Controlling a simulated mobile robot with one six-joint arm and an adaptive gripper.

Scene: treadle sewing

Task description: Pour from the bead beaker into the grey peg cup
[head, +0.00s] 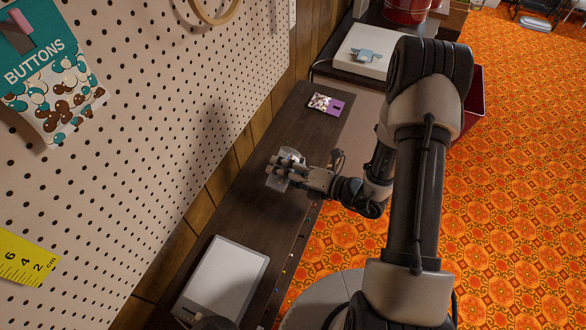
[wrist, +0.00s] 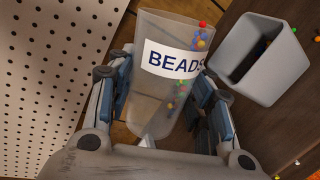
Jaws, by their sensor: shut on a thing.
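The bead beaker (wrist: 160,85) is clear, with a white BEADS label, and my gripper (wrist: 163,105) is shut around its sides. It is tilted, and a few coloured beads lie along its right side, some near the rim by the grey cup. The grey peg cup (wrist: 258,60) is square-mouthed and sits just right of the beaker's rim in the wrist view. A few specks of colour show in its dark inside.
Loose beads (head: 290,258) lie along the bench's front edge. A pale grey flat panel (head: 225,280) lies at the near end of the bench, and a purple button packet (head: 326,104) at the far end. A pegboard (head: 150,150) stands close along the left.

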